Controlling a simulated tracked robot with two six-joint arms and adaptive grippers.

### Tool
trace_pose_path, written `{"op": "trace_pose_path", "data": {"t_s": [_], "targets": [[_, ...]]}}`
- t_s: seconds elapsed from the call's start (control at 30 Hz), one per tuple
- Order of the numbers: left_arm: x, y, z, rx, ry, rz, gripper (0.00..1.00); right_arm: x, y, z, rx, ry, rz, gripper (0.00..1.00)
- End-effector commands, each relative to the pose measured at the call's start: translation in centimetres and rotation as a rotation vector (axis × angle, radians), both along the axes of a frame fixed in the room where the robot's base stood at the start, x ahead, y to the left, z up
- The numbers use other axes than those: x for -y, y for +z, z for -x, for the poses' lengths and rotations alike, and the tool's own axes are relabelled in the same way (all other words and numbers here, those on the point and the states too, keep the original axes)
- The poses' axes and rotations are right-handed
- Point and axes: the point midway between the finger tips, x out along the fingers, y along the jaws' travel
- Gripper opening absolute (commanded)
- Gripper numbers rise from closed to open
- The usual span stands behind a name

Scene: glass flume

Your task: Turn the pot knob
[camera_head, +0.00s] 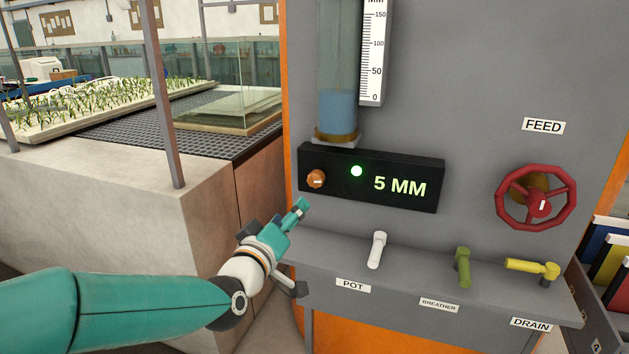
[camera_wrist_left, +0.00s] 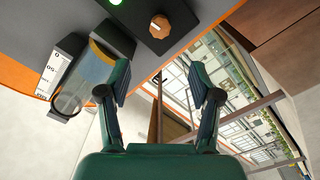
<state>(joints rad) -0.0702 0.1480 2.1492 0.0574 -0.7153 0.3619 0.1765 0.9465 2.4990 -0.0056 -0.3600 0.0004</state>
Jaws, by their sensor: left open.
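An orange knob (camera_head: 316,179) with a white mark sits on the left of the black display box, beside a lit green lamp (camera_head: 356,171) and the reading "5 MM". My right gripper is not in view.
A red FEED handwheel (camera_head: 536,197) is at right. A glass tube (camera_head: 337,105) with blue water rises behind the box. A concrete planter wall (camera_head: 120,215) is at left.

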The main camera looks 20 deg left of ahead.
Motion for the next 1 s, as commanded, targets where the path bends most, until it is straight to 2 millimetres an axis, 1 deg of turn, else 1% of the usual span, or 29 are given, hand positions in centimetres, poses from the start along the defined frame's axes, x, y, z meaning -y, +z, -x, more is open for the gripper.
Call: {"op": "trace_pose_path", "data": {"t_s": [0.17, 0.5, 0.6, 0.7, 0.8, 1.0], "targets": [[0.1, 0.1, -3.3, -0.003, 0.0, -0.002, 0.64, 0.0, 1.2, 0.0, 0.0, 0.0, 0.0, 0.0], [0.4, 0.2, -10.7, 0.0, 0.0, -0.003, 0.64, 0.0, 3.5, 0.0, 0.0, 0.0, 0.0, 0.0], [0.4, 0.1, -12.5, -0.001, 0.0, -0.002, 0.64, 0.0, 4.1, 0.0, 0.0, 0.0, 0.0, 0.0], [0.4, 0.2, -13.8, -0.001, 0.001, -0.002, 0.64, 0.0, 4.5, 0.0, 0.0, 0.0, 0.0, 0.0], [0.4, 0.1, -14.6, -0.001, 0.001, -0.001, 0.64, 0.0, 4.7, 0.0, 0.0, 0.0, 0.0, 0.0], [0.5, 0.0, -15.3, 0.0, 0.0, -0.002, 0.64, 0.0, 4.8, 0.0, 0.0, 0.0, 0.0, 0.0]]}}
